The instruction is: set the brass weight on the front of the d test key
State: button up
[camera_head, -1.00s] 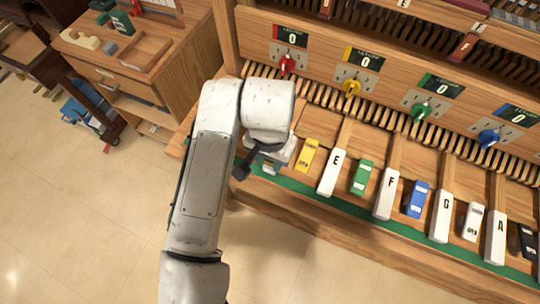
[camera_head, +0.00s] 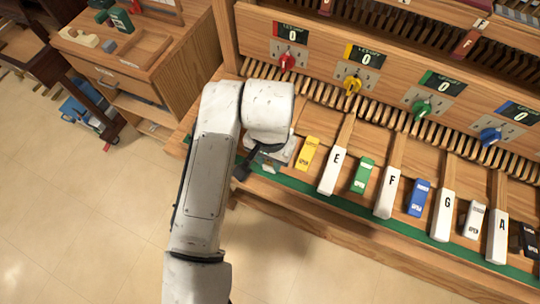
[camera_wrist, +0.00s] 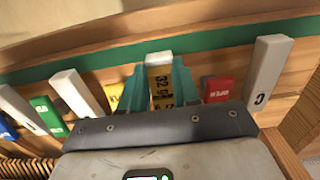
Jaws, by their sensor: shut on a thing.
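My gripper (camera_wrist: 160,74) is in the wrist view, with its two teal fingers shut on the sides of the brass weight (camera_wrist: 162,88), a yellowish block marked 32 g. The white front end of the d test key (camera_wrist: 158,58) shows just beyond the weight, between the fingertips. The weight is over this key, near its front; I cannot tell whether it touches.
The white C key (camera_wrist: 268,70) and a red block (camera_wrist: 218,89) lie on one side. The yellow block (camera_head: 307,154) and E key (camera_head: 333,170) lie on the other. A green strip (camera_head: 330,204) runs along the front edge. Knobs and counters stand behind.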

jog(key=shift+f, duration=0.4)
jog(key=o, duration=1.1)
jog(key=shift+r, duration=0.15)
notch_tip(320, 180, up, 10)
jog(key=shift+r+b, duration=0.25)
jog(key=shift+b, duration=0.3)
